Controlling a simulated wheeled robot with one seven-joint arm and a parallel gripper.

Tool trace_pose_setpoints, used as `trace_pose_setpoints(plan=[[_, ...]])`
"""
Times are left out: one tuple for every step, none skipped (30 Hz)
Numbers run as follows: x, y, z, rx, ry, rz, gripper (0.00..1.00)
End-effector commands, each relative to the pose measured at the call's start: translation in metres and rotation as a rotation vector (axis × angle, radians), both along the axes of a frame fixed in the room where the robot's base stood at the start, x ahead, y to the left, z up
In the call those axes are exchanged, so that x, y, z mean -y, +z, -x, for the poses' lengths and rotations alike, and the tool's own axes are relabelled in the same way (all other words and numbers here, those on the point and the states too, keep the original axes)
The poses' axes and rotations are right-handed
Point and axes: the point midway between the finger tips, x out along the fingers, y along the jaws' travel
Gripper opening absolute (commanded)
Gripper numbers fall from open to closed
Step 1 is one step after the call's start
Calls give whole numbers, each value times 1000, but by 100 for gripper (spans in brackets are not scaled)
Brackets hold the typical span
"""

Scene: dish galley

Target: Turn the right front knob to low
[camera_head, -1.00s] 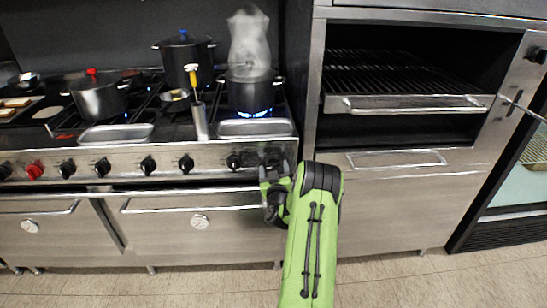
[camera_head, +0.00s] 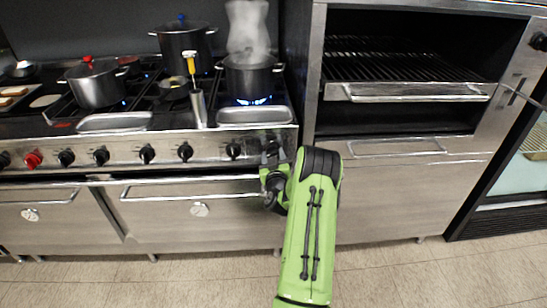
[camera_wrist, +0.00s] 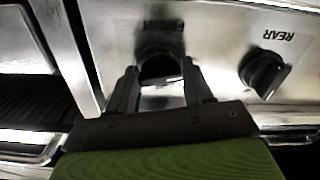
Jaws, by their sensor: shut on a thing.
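The right front knob (camera_wrist: 160,66) is dark and round, under a label that appears to read FRONT in the wrist view. My gripper (camera_wrist: 160,76) has one finger on each side of it and is shut on it; the fingers partly cover the knob, and its pointer setting is hard to read. In the head view my gripper (camera_head: 271,156) is at the right end of the stove's knob panel (camera_head: 210,152) and hides this knob. A steaming dark pot (camera_head: 250,80) stands at the right of the stovetop, with blue flame beneath it.
A black knob marked REAR (camera_wrist: 264,72) sits close beside my gripper. Several other knobs, one of them red (camera_head: 33,159), line the panel. An oven door handle (camera_head: 190,187) runs below. A broiler rack (camera_head: 410,90) stands to the right.

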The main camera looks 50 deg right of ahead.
Motion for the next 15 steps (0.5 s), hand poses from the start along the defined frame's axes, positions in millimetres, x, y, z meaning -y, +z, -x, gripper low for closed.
trace_pose_setpoints(plan=[[0,0,0,13,0,-10,21],[0,0,0,21,0,-17,21],[0,0,0,36,0,-30,21],[0,0,0,49,0,-42,21],[0,0,0,62,0,-53,21],[0,0,0,83,0,-71,21],[0,0,0,99,0,-86,21],[0,0,-1,116,0,-101,21],[-1,0,-1,141,0,-123,21],[-1,0,-1,161,0,-140,21],[-1,0,-1,181,0,-158,21],[-1,0,-1,210,0,-183,21],[-1,0,-1,231,0,-202,21],[-1,0,-1,253,0,-221,21],[-1,0,-1,282,0,-246,21]])
